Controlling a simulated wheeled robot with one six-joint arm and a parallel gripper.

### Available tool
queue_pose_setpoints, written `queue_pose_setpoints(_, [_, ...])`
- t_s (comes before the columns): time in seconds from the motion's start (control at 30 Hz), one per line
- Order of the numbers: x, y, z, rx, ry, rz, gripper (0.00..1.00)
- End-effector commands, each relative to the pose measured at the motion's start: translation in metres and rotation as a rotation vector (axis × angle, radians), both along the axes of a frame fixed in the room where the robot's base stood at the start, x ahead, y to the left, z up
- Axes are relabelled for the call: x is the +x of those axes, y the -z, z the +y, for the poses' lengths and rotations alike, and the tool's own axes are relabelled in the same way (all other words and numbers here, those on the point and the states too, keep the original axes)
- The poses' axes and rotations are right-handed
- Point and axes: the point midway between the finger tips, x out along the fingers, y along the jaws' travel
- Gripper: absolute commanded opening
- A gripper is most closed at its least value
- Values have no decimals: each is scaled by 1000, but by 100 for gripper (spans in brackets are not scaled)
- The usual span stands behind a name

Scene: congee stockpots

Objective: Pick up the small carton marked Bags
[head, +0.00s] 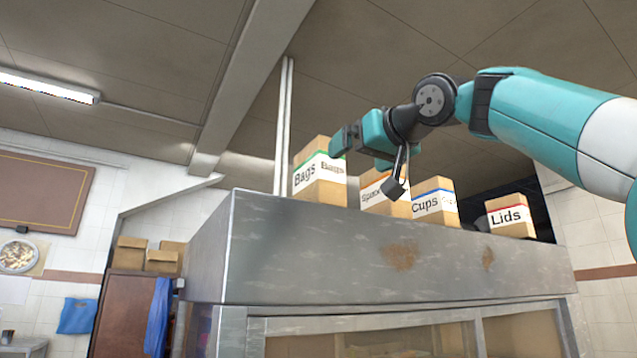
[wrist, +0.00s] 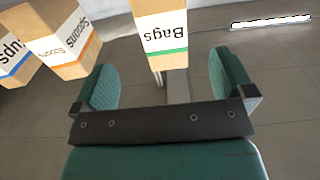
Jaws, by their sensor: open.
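The small carton marked Bags (head: 319,178) is a brown box with a white label and a green stripe. It stands upright at the left end of the top of a tall metal cabinet (head: 390,255). My gripper (head: 345,138) is near the carton's upper right side in the head view. In the wrist view the carton (wrist: 160,30) shows upside down, ahead of the space between my open fingers (wrist: 165,78). The fingers are apart with nothing between them; the carton's far end is cut off by the frame edge.
A carton marked Spoons (head: 385,195) with an orange stripe stands just right of the Bags carton. A blue-striped Cups carton (head: 435,203) and a Lids carton (head: 511,216) stand farther right. The ceiling is above; open space lies left of Bags.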

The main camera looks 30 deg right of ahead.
Motion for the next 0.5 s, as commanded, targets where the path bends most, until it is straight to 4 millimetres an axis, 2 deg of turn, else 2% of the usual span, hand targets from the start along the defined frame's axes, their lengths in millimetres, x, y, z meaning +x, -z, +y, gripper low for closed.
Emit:
queue_pose_setpoints(0.3, [59, -3, 1, 1, -4, 3, 100])
queue_pose_setpoints(0.5, [74, -1, 0, 0, -1, 0, 100])
